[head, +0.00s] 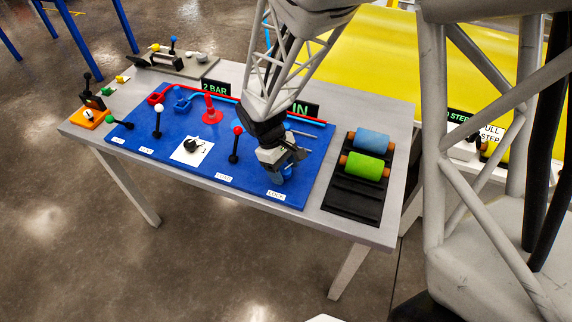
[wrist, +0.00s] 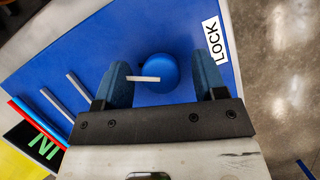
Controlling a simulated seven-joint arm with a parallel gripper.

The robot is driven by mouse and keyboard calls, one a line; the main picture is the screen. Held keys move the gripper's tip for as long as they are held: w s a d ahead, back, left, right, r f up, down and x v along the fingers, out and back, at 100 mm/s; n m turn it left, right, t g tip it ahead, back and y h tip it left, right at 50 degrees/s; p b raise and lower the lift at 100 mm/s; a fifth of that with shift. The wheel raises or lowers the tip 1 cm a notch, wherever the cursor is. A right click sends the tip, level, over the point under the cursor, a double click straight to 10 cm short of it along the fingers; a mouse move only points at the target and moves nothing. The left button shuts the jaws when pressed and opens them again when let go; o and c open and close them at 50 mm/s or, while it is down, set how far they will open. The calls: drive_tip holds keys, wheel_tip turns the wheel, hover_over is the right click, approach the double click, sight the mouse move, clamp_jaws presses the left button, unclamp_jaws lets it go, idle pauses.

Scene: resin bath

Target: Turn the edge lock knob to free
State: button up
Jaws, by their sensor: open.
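A round blue knob (wrist: 160,72) stands on the blue panel (wrist: 105,45) beside a white label reading LOCK (wrist: 212,39). A white pointer bar on the knob runs toward the left in the wrist view. My gripper (wrist: 159,66) is open, with one finger on each side of the knob. A gap shows between the right finger and the knob; the left finger is near the pointer's end, and contact there is unclear. In the head view my gripper (head: 283,160) is low over the panel's right part, by the LOCK label (head: 276,194), and mostly hides the knob.
A red-topped lever (head: 235,145), a black dial on a white plate (head: 191,147) and a white-topped lever (head: 158,120) stand left of my gripper. A black tray (head: 351,192) with blue and green rollers lies to the right. Grey rods (wrist: 78,85) lie on the panel nearby.

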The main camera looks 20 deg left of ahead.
drive_tip(key=c, duration=0.9)
drive_tip(key=shift+c, duration=0.2)
drive_tip(key=shift+m, duration=0.3)
drive_tip(key=m, duration=0.2)
drive_tip(key=m+g, duration=0.1)
drive_tip(key=m, duration=0.1)
drive_tip(key=shift+g+y, duration=0.3)
drive_tip(key=shift+y, duration=0.1)
drive_tip(key=m+g+y, duration=0.1)
drive_tip(key=m, duration=0.3)
drive_tip(key=shift+m, duration=0.4)
drive_tip(key=m+y, duration=0.2)
drive_tip(key=m, duration=0.2)
drive_tip(key=shift+g, duration=0.3)
drive_tip(key=m, duration=0.2)
drive_tip(key=m+y, duration=0.1)
drive_tip(key=m, duration=0.1)
drive_tip(key=shift+m+y, duration=0.3)
